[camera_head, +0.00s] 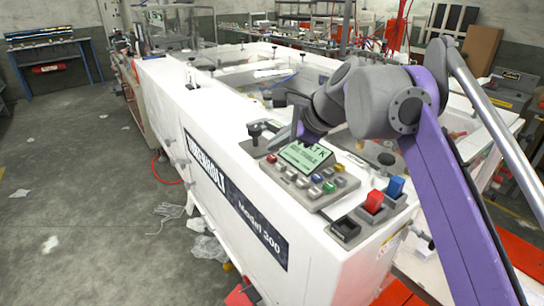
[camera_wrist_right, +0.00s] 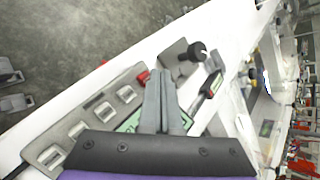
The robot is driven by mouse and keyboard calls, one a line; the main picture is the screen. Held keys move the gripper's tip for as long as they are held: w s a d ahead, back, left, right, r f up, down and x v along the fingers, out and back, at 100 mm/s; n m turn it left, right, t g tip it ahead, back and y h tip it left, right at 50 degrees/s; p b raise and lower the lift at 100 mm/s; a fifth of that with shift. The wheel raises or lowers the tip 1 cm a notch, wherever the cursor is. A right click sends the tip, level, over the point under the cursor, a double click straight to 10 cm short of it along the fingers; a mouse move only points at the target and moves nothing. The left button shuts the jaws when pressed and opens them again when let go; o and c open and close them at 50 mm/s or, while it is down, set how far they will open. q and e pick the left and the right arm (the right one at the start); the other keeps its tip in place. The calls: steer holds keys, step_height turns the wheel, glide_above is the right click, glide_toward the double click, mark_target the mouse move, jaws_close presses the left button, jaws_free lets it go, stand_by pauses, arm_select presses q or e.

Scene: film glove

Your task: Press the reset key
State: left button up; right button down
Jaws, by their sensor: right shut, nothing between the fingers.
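A grey control panel (camera_head: 318,192) with a green lit display (camera_head: 306,156) and several keys sits on top of the white machine. A small red key (camera_head: 271,158) is at the panel's left corner; it also shows in the right wrist view (camera_wrist_right: 143,76). I cannot read which key is marked reset. My right gripper (camera_head: 297,130) is over the far edge of the display and partly hidden by its own arm. In the right wrist view its fingers (camera_wrist_right: 161,80) are together and empty, their tips appearing beside the red key. I cannot tell whether they touch anything. My left gripper is not in view.
A black knob (camera_head: 257,130) stands beyond the panel's left end. A red switch (camera_head: 374,202) and a blue switch (camera_head: 395,187) stand near the right corner of the white machine (camera_head: 310,240). Grey floor lies open on the left.

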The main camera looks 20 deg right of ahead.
steer(key=shift+f, duration=0.4)
steer(key=shift+f, duration=0.45)
stand_by(0.5)
stand_by(0.3)
steer(key=shift+r+p, duration=0.65)
steer(key=shift+r, duration=0.25)
steer(key=shift+r+p, duration=0.6)
steer(key=shift+r, duration=0.05)
step_height(320, 180, up, 4)
steer(key=p, duration=0.3)
steer(key=shift+w+f, duration=0.1)
steer(key=shift+f, duration=0.1)
